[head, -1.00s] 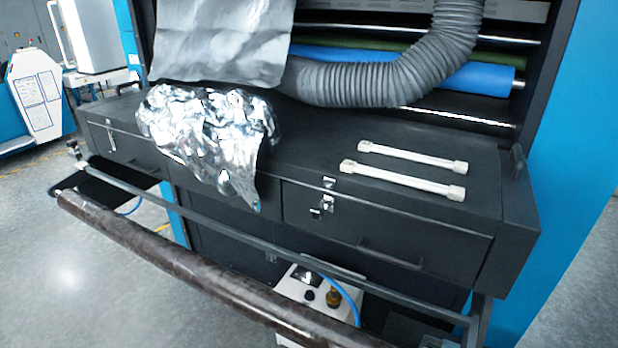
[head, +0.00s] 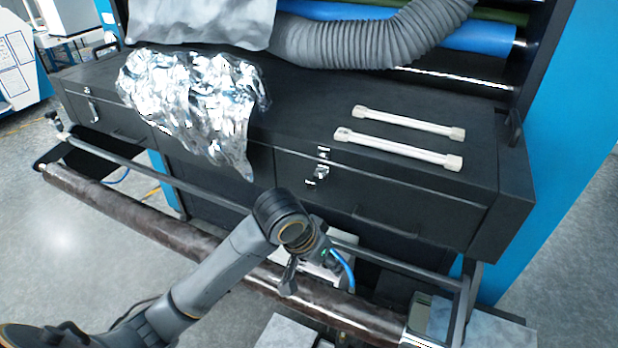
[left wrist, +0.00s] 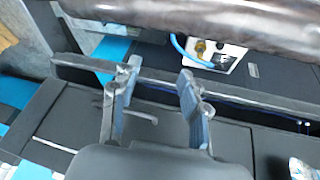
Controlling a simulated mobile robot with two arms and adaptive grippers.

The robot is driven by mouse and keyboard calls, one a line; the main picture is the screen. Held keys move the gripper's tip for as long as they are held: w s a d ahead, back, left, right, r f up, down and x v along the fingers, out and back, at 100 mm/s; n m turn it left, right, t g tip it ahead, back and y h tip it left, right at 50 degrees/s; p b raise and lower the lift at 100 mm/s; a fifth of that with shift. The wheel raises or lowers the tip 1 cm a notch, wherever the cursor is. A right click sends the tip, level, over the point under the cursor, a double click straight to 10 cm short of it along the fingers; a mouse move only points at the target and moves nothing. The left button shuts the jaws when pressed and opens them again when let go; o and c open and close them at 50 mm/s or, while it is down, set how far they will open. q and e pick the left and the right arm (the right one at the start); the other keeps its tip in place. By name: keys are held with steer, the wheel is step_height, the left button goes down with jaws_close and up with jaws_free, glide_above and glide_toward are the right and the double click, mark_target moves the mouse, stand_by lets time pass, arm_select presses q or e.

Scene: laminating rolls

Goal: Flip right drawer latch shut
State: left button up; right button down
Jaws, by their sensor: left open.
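The right drawer latch (head: 320,170) is a small silver metal fitting at the left end of the black right drawer's front (head: 390,207). Its parts are too small to tell whether it is fastened. My left gripper (head: 290,278) is below the latch and in front of the drawer, apart from both. In the left wrist view my left gripper (left wrist: 158,95) is open and empty, its two fingers spread. The drawer's handle (left wrist: 140,116) shows between and beside the fingers there. A small metal fitting, probably the latch (left wrist: 303,126), is at the right edge. My right gripper is not in view.
A dark roll (head: 130,215) and a metal rail (head: 200,190) run along the front of the cabinet. Crumpled foil (head: 195,100) drapes over the cabinet top left of the latch. Two white bars (head: 400,148) lie on the top at right. A grey hose (head: 375,40) hangs behind.

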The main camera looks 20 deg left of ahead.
arm_select(q)
steer(key=w+a+r+n+y, duration=0.1)
steer(key=w+a+r, duration=0.15)
steer(key=r, duration=0.45)
steer(key=w+a+r+n, duration=0.15)
steer(key=a+r, duration=0.25)
steer(key=r, duration=0.4)
steer(key=w+a+r+y, duration=0.1)
steer(key=w+a+r, duration=0.2)
steer(key=r, duration=0.4)
glide_toward(310, 182)
steer(key=p+x, duration=0.2)
steer(key=x, duration=0.6)
steer(key=shift+w+f, duration=0.1)
steer(key=shift+f, duration=0.2)
steer(key=shift+w+f, duration=0.15)
steer(key=shift+f, duration=0.15)
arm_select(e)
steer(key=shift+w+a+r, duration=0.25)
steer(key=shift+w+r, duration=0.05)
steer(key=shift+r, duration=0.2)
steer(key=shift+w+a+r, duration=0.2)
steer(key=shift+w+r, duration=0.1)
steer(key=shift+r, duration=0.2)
arm_select(q)
jaws_close()
